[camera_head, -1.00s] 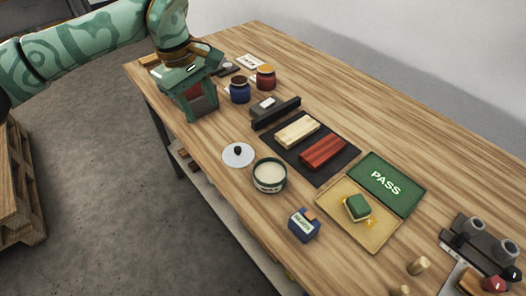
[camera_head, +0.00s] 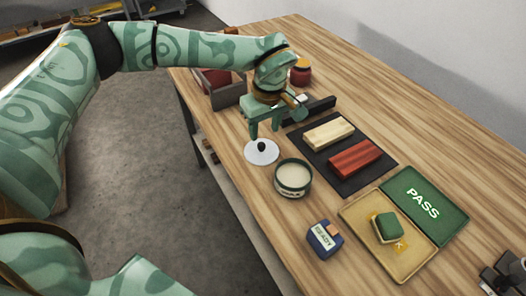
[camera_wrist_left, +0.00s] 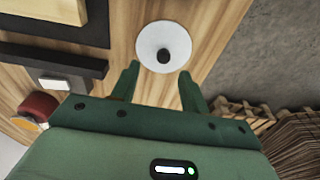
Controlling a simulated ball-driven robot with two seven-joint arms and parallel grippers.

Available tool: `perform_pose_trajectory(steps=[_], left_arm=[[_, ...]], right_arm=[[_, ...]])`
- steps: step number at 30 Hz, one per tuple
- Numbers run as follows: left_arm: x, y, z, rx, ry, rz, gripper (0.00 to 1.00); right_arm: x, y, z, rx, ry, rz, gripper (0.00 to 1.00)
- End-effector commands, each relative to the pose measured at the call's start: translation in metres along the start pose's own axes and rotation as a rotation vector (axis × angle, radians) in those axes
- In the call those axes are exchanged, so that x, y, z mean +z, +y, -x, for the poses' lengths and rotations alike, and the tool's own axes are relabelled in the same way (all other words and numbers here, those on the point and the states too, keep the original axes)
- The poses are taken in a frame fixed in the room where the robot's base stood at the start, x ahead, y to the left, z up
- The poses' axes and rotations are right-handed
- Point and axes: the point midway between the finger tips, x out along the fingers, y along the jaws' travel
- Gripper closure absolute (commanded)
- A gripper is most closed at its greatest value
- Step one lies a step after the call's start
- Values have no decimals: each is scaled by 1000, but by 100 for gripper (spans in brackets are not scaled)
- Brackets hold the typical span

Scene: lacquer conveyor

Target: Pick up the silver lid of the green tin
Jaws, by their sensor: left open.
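The silver lid (camera_head: 255,155) is a flat pale disc with a black knob, lying on the table near its left edge. It also shows in the left wrist view (camera_wrist_left: 148,45). The green tin (camera_head: 293,181) stands open beside it, with cream-coloured contents. My left gripper (camera_head: 264,134) is open and empty, its fingers pointing down just behind and above the lid. In the left wrist view the two fingertips (camera_wrist_left: 158,70) are spread, with the lid's knob ahead of the gap between them. My right gripper is not in view.
A dark mat (camera_head: 378,176) carries a pale block (camera_head: 328,132) and a red block (camera_head: 354,158). A blue READY box (camera_head: 324,239) stands near the front edge. A green PASS panel (camera_head: 424,203) adjoins a tan tray (camera_head: 402,266) holding a green-topped block. A red jar (camera_head: 300,74) stands behind the gripper.

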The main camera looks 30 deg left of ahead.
Motion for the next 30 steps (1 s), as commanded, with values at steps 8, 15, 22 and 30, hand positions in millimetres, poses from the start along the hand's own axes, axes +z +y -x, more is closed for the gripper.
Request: perform_pose_trajectory(steps=[8,15,22,30], left_arm=[[0,-6,-35,-5,-2,3,55],[0,-5,-54,0,1,1,55],[0,-5,-52,0,1,1,86],[0,-5,-52,0,1,1,100]], right_arm=[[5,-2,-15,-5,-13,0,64],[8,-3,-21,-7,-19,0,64],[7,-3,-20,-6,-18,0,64],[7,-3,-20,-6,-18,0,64]])
